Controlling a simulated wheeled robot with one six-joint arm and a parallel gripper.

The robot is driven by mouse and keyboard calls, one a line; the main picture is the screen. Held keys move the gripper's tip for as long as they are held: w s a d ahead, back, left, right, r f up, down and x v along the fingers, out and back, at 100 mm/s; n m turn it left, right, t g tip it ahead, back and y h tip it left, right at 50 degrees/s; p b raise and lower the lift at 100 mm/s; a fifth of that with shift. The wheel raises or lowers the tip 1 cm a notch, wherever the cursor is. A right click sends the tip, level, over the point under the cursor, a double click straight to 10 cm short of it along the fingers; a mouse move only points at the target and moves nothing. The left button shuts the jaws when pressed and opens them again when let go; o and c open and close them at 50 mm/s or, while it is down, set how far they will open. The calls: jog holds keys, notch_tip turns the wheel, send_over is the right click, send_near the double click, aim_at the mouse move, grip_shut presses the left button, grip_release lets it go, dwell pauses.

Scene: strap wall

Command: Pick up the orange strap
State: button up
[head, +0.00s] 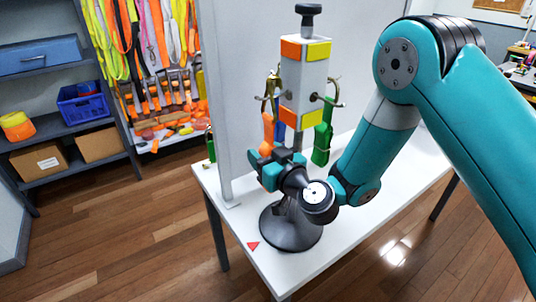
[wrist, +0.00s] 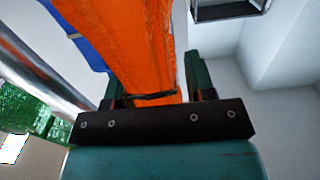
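The orange strap (head: 268,128) hangs on the left side of the post above the white table. In the wrist view the orange strap (wrist: 135,45) runs down between my two fingers, close in front of the palm. My gripper (head: 262,163) is at the strap's lower end in the head view, where its fingers partly hide the strap. In the wrist view my gripper (wrist: 157,82) has its fingers apart, one on each side of the strap. A small gap shows at the right finger; contact at the left finger is unclear.
A blue strap (head: 280,130) hangs just behind the orange one, and a green strap (head: 323,140) hangs on the right. The post's block (head: 304,75) carries metal hooks (head: 271,88). A round dark base (head: 290,230) stands on the white table (head: 340,235). A grey upright panel is behind.

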jog(key=c, duration=0.7)
jog(key=shift+r, duration=0.1)
